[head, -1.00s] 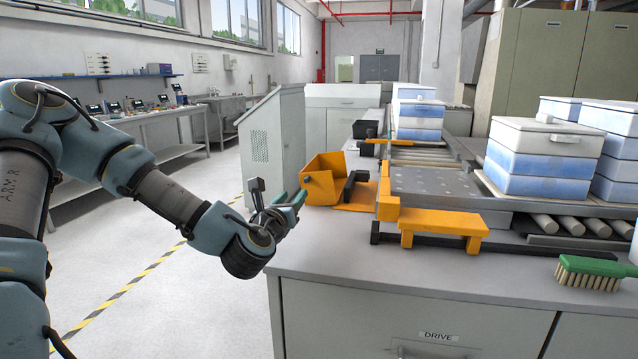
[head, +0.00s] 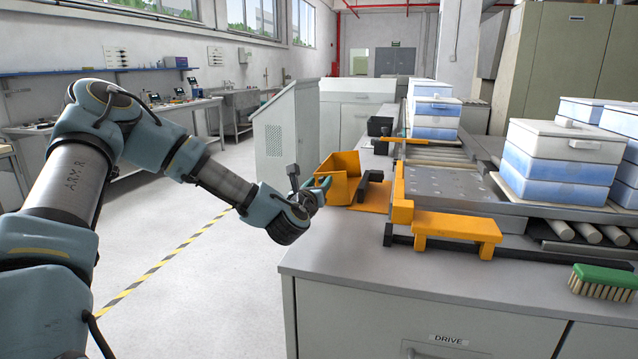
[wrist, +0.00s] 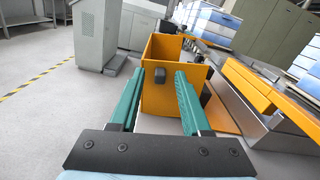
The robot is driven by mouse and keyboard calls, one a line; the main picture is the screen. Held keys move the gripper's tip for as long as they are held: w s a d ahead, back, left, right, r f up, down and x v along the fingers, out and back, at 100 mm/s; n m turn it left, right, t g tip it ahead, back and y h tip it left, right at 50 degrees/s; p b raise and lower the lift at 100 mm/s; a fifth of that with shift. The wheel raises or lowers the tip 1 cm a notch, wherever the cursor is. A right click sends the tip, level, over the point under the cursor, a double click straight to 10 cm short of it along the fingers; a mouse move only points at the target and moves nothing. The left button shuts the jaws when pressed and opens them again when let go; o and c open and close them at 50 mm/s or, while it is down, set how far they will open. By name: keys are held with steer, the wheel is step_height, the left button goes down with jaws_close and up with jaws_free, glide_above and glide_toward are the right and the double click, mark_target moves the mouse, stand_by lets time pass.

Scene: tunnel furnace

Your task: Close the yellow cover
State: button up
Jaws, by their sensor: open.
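The yellow cover (head: 343,176) stands swung open at the left edge of the workbench, its hollow side facing up. In the wrist view the cover (wrist: 160,108) is straight ahead, with a dark knob (wrist: 161,75) on the face toward me. My gripper (head: 318,186) is at the near left side of the cover. In the wrist view my gripper (wrist: 158,82) has its green fingers apart, with the cover's face and knob showing between the fingertips. I cannot tell whether the fingers touch the cover.
A black handle-like bracket (head: 371,184) stands just right of the cover. A yellow bench-shaped guard (head: 457,228), a green brush (head: 603,282) and stacked blue-white boxes (head: 565,160) are farther right. The bench's front left top (head: 340,255) is clear.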

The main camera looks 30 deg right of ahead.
steer(key=shift+c, duration=0.4)
jaws_close()
stand_by(0.9)
